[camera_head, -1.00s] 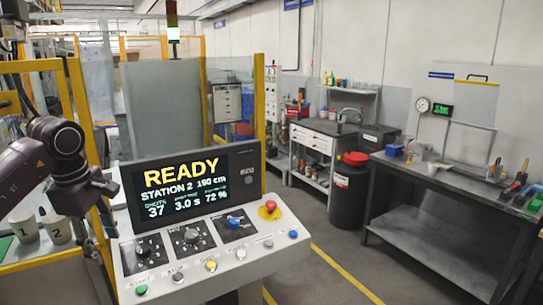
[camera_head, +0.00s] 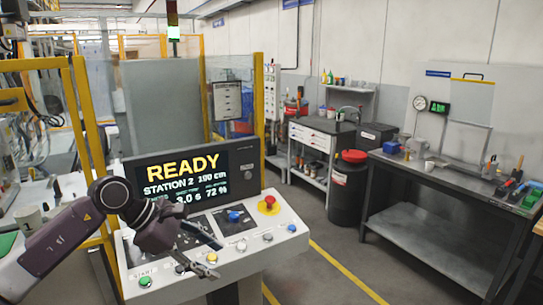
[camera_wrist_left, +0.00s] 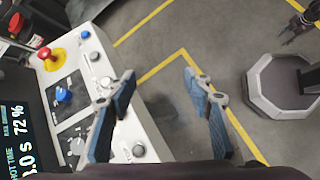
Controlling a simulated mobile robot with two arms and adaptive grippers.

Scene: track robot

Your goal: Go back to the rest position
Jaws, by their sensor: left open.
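My left gripper (camera_head: 217,262) is open and empty. It hangs in front of the lower left part of the control console (camera_head: 283,215). In the left wrist view its two blue-padded fingers (camera_wrist_left: 160,76) are spread apart, with floor showing between them. One finger overlaps the console edge in that view; I cannot tell whether it touches. My left forearm comes in from the left and hides part of the screen and some knobs. A dark gripper-like part, likely my right gripper (camera_wrist_left: 300,25), shows at the top right of the left wrist view, too small to read.
The console screen (camera_head: 185,175) reads READY. A red emergency button (camera_head: 269,200) stands up at the console's right. A workbench (camera_head: 455,178) and black bin (camera_head: 348,195) stand right; floor between is clear.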

